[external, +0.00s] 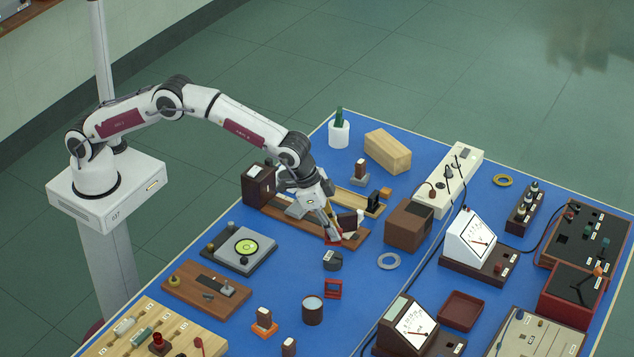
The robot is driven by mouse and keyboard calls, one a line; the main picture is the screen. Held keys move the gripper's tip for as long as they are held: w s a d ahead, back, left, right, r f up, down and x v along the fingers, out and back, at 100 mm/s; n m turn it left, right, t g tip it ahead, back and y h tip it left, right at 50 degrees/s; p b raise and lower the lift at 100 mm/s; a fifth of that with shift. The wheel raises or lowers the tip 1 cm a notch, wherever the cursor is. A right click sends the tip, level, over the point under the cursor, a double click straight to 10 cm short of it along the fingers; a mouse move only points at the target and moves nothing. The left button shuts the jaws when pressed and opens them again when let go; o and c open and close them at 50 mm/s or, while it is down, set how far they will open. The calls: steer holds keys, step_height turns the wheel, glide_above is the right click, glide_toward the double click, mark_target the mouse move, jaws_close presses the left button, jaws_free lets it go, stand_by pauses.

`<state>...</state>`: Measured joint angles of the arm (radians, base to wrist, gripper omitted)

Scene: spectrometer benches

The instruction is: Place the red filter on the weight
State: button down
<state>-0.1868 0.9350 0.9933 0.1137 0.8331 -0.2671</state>
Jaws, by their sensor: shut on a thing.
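My gripper (331,232) is shut on a small red piece (335,241), which looks like the red filter. My gripper is low over the near end of the wooden optical bench, and its fingers hide part of the red piece. A short dark round block with a grey slotted top (332,261), probably the weight, stands on the blue table just in front of the gripper. The red piece is apart from it, and nothing rests on its top.
A red frame (333,289) and a grey cup (312,311) stand nearer the camera. A grey ring (388,261) lies to the right, with a brown box (409,225) behind it. Blue table shows around the dark block.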

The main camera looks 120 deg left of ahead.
mark_target(333, 244)
steer(key=shift+f, duration=2.45)
steer(key=shift+f, duration=0.1)
steer(key=c, duration=2.2)
jaws_free()
steer(key=shift+o, duration=0.2)
steer(key=shift+v, duration=1.05)
steer(key=v, duration=1)
steer(key=shift+s, duration=0.1)
